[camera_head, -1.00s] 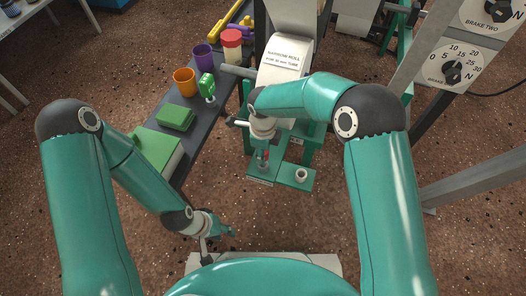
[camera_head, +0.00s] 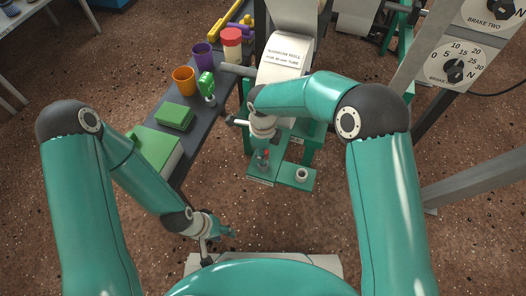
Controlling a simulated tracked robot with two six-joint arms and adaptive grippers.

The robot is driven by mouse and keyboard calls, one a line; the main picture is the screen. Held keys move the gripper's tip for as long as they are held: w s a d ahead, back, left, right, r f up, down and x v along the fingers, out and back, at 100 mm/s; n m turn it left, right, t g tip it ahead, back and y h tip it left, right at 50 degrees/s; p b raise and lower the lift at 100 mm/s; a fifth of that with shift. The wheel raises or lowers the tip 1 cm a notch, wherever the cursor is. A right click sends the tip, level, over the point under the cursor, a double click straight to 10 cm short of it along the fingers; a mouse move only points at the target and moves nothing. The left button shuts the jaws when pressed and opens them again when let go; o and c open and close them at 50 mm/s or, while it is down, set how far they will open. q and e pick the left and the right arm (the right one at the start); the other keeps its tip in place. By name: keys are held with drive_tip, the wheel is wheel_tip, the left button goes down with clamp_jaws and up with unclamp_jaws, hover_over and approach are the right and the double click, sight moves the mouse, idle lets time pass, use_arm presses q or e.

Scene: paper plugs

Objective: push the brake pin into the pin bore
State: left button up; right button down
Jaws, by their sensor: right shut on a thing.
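My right gripper (camera_head: 263,158) points down over the left part of a green bracket plate (camera_head: 284,182). It is shut on a small part with a red top, which I take to be the brake pin (camera_head: 266,154). The fingers hide most of the pin, and I cannot see its lower end. The pin bore cannot be made out; the plate under the gripper is partly covered. A pale ring-shaped fitting (camera_head: 301,175) stands on the plate to the right of the gripper. My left gripper (camera_head: 228,234) hangs low at the left, away from the plate; its fingers are too small to read.
A paper roll (camera_head: 285,66) stands behind the plate. A dark bench (camera_head: 219,117) at the left carries an orange cup (camera_head: 184,79), a purple cup (camera_head: 203,55), a red-lidded jar (camera_head: 232,42) and green blocks (camera_head: 174,116). A dial panel (camera_head: 455,62) is at the right.

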drive_tip(key=shift+f+b, duration=1.8)
drive_tip(key=shift+f, duration=0.2)
drive_tip(key=c, duration=0.7)
unclamp_jaws()
drive_tip(key=shift+c, duration=0.2)
drive_tip(key=shift+r, duration=0.2)
drive_tip(key=shift+r+p, duration=1.6)
drive_tip(key=shift+r, duration=1.05)
